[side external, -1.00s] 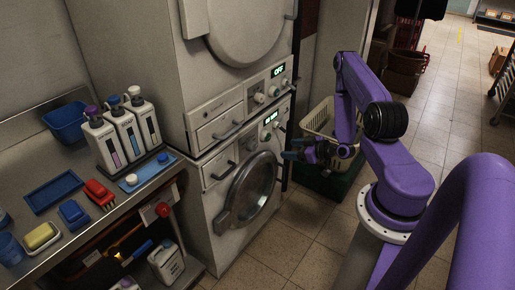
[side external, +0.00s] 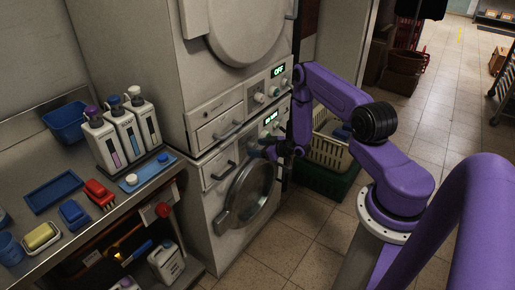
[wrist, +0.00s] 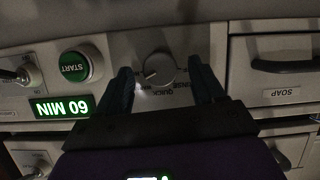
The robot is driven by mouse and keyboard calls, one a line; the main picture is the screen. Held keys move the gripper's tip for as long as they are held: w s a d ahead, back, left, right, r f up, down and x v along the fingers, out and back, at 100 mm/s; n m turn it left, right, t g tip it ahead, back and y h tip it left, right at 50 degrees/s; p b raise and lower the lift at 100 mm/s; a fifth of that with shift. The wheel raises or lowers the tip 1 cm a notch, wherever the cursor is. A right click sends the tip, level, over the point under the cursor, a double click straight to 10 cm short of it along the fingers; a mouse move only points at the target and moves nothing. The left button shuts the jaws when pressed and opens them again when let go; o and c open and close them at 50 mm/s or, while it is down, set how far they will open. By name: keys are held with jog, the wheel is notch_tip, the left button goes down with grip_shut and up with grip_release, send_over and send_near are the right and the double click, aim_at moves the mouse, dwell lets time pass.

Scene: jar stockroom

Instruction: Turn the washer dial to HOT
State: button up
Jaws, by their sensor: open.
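The washer (side external: 212,218) is the lower machine of a stacked pair, with a round glass door. The picture is upside down there; "QUICK" and what looks like "RINSE" show by the dial, and I cannot make out HOT. A pale pointer mark on the knob points toward the lower left of the picture. My gripper (wrist: 161,70) is open, one finger on each side of the dial, with gaps visible. In the side view my gripper (side external: 268,150) is at the washer's control panel, hiding the dial.
A green START button (wrist: 75,66) and a lit "60 MIN" display (wrist: 62,107) sit left of the dial; the SOAP drawer (wrist: 290,60) is right. The dryer (side external: 232,40) above reads OFF. A cream basket (side external: 330,150) stands behind my arm. The bench (side external: 100,225) is at left.

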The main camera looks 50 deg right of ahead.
jog(key=shift+w+f, duration=0.15)
jog(key=shift+w, duration=0.25)
jog(key=c, duration=1.1)
jog(key=shift+o, duration=0.2)
jog(key=shift+d+m+y, duration=0.1)
jog(key=shift+m+y, duration=0.6)
jog(key=shift+m, duration=0.4)
jog(key=o, duration=1.1)
jog(key=shift+c, duration=0.2)
